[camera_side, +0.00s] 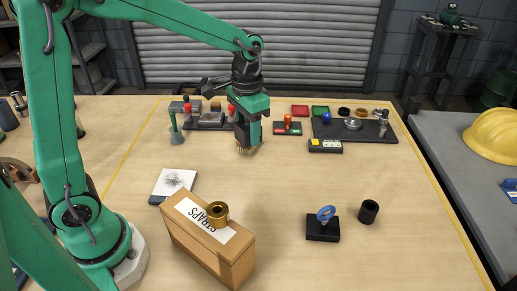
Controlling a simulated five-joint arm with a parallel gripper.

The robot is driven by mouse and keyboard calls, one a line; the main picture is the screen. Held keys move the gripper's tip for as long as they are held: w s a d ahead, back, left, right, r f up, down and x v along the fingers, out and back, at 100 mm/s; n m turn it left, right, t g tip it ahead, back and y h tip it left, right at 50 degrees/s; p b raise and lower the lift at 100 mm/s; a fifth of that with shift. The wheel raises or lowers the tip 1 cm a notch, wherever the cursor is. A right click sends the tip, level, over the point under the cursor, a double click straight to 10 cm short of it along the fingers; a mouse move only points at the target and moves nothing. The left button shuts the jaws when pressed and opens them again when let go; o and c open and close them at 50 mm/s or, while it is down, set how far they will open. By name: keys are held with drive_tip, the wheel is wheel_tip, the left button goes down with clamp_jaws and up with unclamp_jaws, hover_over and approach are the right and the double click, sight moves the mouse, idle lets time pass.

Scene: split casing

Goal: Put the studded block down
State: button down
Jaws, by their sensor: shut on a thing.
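My gripper (248,146) points straight down over the back middle of the table, with dark fingers shut on a small tan, golden piece. This piece, which I take as the studded block (247,153), shows only as a low strip under the fingertips. It is at or just above the tabletop; I cannot tell whether it touches. Its studs are too small to make out, and its upper part is hidden by the fingers.
A dark fixture with grey and red parts (210,125) stands behind left, beside a green-handled tool (176,130). A black and yellow box (325,146) and a dark tray (372,133) lie right. A cardboard box (240,262) stands in front. The table's middle is clear.

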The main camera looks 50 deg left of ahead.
drive_tip(key=s+d+f+m, duration=0.6)
drive_tip(key=s+d+m, duration=0.1)
drive_tip(key=d, duration=0.3)
drive_tip(key=shift+s+f, duration=0.3)
drive_tip(key=shift+s, duration=0.15)
drive_tip(key=shift+f, duration=0.1)
hover_over(252, 225)
drive_tip(key=shift+f, duration=3)
drive_tip(key=shift+f, duration=1.9)
drive_tip(key=shift+f, duration=0.1)
drive_tip(key=c, duration=0.7)
unclamp_jaws()
